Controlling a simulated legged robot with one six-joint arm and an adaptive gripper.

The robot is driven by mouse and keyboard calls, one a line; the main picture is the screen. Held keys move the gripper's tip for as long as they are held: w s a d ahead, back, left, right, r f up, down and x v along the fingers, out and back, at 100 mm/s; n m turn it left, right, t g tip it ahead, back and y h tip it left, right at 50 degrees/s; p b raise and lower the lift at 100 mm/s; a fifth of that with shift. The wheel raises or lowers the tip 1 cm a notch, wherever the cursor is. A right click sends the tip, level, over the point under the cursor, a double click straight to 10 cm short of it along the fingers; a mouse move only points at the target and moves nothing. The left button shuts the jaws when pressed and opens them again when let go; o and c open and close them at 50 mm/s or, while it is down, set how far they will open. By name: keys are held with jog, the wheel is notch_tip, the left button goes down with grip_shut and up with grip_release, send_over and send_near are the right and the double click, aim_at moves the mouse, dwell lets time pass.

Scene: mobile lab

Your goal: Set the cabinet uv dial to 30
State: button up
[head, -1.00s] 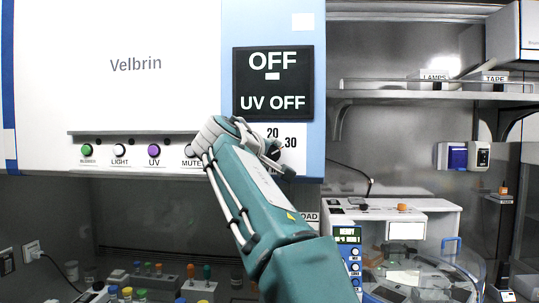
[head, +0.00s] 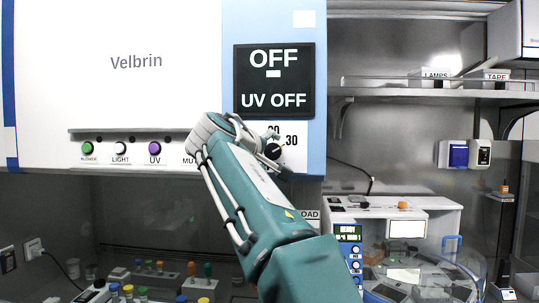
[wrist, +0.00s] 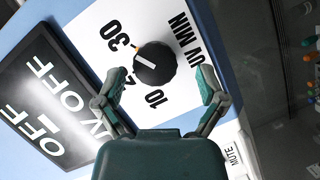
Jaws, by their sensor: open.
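The black UV dial (wrist: 155,62) with a white pointer bar sits on the white "UV MIN" scale plate (wrist: 188,45) in the wrist view. The 10 and 30 are readable there, while the 20 is partly hidden by a finger. The bar lies slanted, with one end toward the 20–30 side; the exact setting is hard to tell. My gripper (wrist: 162,84) is open, one finger on each side of the dial, apart from it in the picture. In the head view, the dial (head: 274,151) shows just right of my gripper (head: 255,138). The black display (head: 273,82) reads "OFF" and "UV OFF".
Several round buttons, including the purple UV button (head: 154,148), line the cabinet's lower edge left of my gripper. Racks with coloured caps (head: 150,276) stand below. A shelf (head: 430,92) and a white bench instrument (head: 405,215) are to the right.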

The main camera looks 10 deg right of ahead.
jog(key=v, duration=1)
jog(key=shift+a, duration=0.3)
jog(key=shift+s, duration=0.1)
